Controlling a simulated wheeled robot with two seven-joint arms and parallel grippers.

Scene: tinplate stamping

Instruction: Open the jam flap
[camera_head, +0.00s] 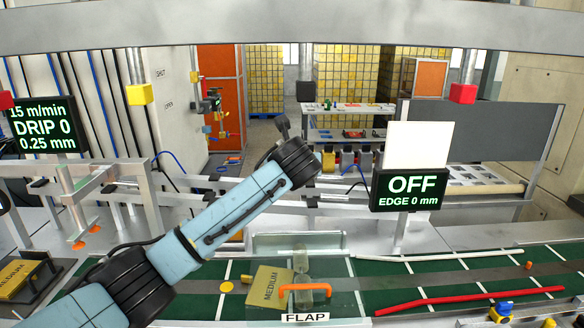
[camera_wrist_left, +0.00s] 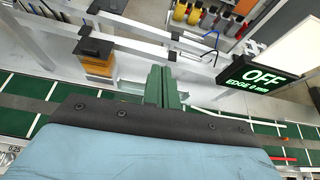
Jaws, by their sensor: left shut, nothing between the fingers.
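The jam flap is a clear panel with an orange bar handle (camera_head: 305,288) and a white FLAP label (camera_head: 305,318) at its front edge, bottom centre of the head view. It appears to lie down over the green belt. A gold MEDIUM tin sheet (camera_head: 268,288) lies askew on the belt, at the flap's left. My left arm reaches across the head view, its dark wrist above and behind the flap, apart from the handle. The left fingers (camera_wrist_left: 163,88) show in the left wrist view, shut and empty. They are not clear in the head view. My right gripper is not seen.
A black sign (camera_head: 408,190) reading OFF stands on a post right of my wrist. A red bar (camera_head: 470,299) lies along the belt at right. Metal rails run behind the belt. An orange stack (camera_wrist_left: 97,57) shows in the left wrist view.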

